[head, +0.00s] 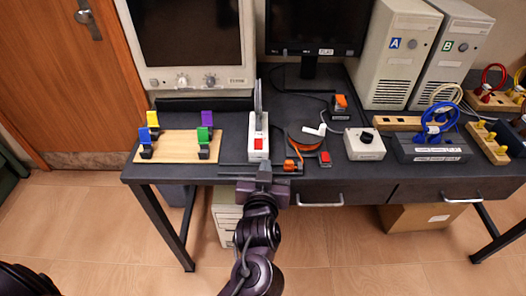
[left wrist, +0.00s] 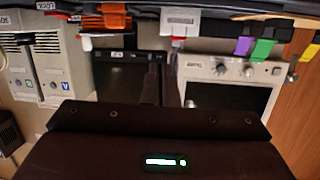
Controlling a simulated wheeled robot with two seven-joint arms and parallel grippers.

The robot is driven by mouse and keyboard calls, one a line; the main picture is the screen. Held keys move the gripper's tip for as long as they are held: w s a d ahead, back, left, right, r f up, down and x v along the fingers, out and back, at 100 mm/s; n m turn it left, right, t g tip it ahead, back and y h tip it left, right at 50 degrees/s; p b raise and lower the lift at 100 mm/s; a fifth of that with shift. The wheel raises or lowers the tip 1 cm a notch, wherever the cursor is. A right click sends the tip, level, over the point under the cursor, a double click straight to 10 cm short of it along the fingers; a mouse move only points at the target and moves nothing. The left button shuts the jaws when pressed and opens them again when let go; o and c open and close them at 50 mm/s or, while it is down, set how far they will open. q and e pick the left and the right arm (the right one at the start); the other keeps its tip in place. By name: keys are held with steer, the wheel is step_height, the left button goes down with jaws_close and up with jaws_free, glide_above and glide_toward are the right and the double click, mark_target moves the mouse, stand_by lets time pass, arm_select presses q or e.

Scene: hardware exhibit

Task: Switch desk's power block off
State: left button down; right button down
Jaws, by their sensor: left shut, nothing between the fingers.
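The power block (head: 258,138) is a white strip with a red switch (head: 258,144) near its front end. In the left wrist view, what looks like the white block (left wrist: 185,22) is at the top edge. My left gripper (head: 262,172) is shut and empty at the desk's front edge, just in front of the block. Contact with the block cannot be made out. Whether the switch is on or off cannot be told. My right gripper is not in view.
A wooden board (head: 178,147) with coloured clips stands left of the block. An orange reel (head: 306,138), a red-topped piece (head: 324,158) and a white knob box (head: 364,144) stand right. Monitors and computer towers (head: 396,55) fill the back. A drawer handle (head: 320,201) juts below.

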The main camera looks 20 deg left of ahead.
arm_select(q)
steer(key=shift+n+t+y, duration=0.3)
steer(key=shift+n+y, duration=0.4)
steer(key=shift+y, duration=0.1)
steer(key=r, duration=0.2)
steer(key=a+r, duration=0.1)
steer(key=r, duration=0.1)
steer(key=shift+s+a, duration=0.1)
steer(key=shift+s, duration=0.3)
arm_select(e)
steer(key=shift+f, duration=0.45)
arm_select(q)
steer(key=shift+w, duration=0.1)
glide_above(260, 150)
steer(key=shift+f, duration=0.85)
step_height(260, 150, down, 3)
steer(key=shift+r, duration=0.15)
steer(key=shift+f, duration=0.55)
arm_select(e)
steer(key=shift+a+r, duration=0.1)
